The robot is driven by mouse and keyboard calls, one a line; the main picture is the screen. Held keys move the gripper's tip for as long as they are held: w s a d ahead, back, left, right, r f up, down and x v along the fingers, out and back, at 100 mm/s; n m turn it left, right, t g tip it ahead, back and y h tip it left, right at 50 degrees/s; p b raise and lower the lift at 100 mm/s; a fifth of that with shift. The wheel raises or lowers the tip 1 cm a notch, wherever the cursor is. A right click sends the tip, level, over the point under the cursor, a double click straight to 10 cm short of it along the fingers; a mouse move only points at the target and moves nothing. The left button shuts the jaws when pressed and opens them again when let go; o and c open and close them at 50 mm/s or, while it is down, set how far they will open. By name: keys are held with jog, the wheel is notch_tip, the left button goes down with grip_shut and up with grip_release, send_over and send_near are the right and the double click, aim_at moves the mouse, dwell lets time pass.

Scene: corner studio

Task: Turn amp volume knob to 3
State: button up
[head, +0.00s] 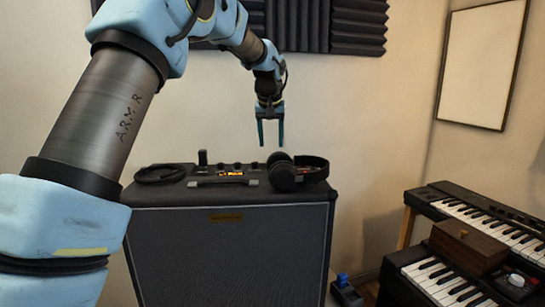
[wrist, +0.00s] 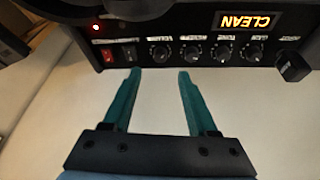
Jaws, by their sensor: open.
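The amp (head: 226,255) is a large dark cabinet with a grey grille, standing below my gripper in the head view. Its control panel shows in the wrist view with a row of several small round knobs (wrist: 191,53) with white pointer marks. The small labels are blurred, so I cannot tell which knob is volume or its setting. A lit amber display (wrist: 248,20) reads CLEAN. My gripper (head: 271,136) is above the amp top, fingers down. In the wrist view my gripper (wrist: 158,76) is open and empty, its teal fingertips near the panel edge, apart from the knobs.
Black headphones (head: 285,173) lie on the amp's right top, and a coiled cable (head: 160,173) on its left. A red switch (wrist: 107,55) and a dark plug-like piece (wrist: 292,66) flank the knobs. Keyboards (head: 488,218) stand at right. A pedal (head: 345,291) is on the floor.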

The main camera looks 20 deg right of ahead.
jog(key=p+x, duration=0.1)
jog(key=x, duration=0.6)
jog(key=shift+w+f+p, duration=0.15)
jog(key=shift+f+p, duration=0.2)
jog(key=shift+p, duration=0.05)
grip_shut()
